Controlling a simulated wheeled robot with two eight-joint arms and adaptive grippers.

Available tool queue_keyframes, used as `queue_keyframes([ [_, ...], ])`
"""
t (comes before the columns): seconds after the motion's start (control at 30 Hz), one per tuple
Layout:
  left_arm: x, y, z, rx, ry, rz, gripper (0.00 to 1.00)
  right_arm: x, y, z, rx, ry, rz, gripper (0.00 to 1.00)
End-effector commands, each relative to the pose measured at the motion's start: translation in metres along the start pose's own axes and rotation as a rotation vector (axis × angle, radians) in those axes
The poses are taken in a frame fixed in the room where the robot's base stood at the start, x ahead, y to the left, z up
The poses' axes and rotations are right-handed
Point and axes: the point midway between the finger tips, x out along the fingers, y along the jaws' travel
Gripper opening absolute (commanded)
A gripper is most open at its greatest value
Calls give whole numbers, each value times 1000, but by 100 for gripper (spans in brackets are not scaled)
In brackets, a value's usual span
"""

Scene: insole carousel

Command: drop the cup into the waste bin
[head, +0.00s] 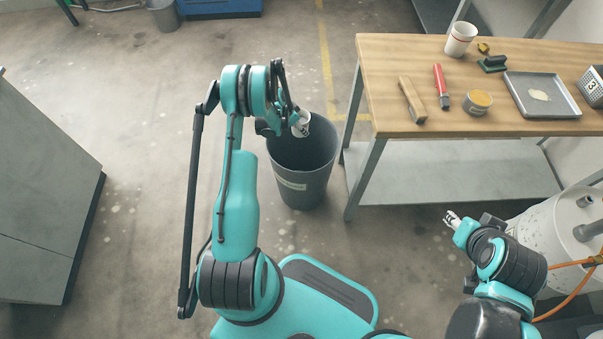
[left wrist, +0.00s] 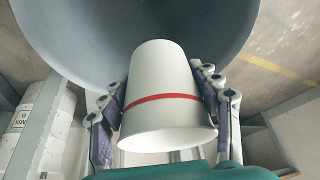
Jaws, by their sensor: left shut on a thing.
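A white cup with a red band (left wrist: 160,88) is between the fingers of my left gripper (left wrist: 165,105) in the left wrist view. The gripper is shut on its sides. In the head view only a small white part of this cup (head: 301,124) shows beside my left gripper (head: 287,122), over the mouth of the waste bin. The dark grey waste bin (head: 302,185) stands upright on the floor, left of the table. Its inside fills the top of the left wrist view (left wrist: 75,40). My right gripper (head: 453,219) is at the lower right, away from the bin; its fingers are too small to judge.
The wooden table (head: 440,65) at right holds another white cup (head: 461,38), a brush (head: 412,100), a red-handled tool (head: 441,86), a tin (head: 478,101) and a tray (head: 542,95). A white drum (head: 550,232) stands at lower right. Floor left of the bin is clear.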

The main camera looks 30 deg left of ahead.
Motion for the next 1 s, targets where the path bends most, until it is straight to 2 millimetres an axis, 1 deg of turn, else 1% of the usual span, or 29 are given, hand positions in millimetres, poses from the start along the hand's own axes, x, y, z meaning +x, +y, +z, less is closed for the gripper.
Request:
queue_keyframes([
  [0.03, 9, 0, 4, 0, 0, 0, 42, 5, 0, 3, 0, 0, 0, 40],
  [0.2, 20, 0, 9, 0, 0, 0, 42, 9, 0, 7, 0, 0, 0, 40],
  [0.47, 21, 0, 9, 0, 0, 0, 42, 9, 0, 6, 0, 0, 0, 40],
  [0.5, 21, 0, 9, -1, 0, 0, 67, 9, 0, 6, 0, 0, 0, 40],
  [0.57, 21, 0, 9, -1, 0, 0, 83, 9, 0, 6, 0, 0, 0, 40],
  [0.6, 21, 0, 9, -1, 0, 0, 87, 9, 0, 6, 0, 0, 0, 40],
  [0.87, 21, 0, 9, -1, 0, 0, 87, 9, 0, 6, 0, 0, 0, 40],
  [1.0, 13, 0, 9, -1, 0, -1, 87, 9, 0, 6, 0, 0, 0, 40],
])
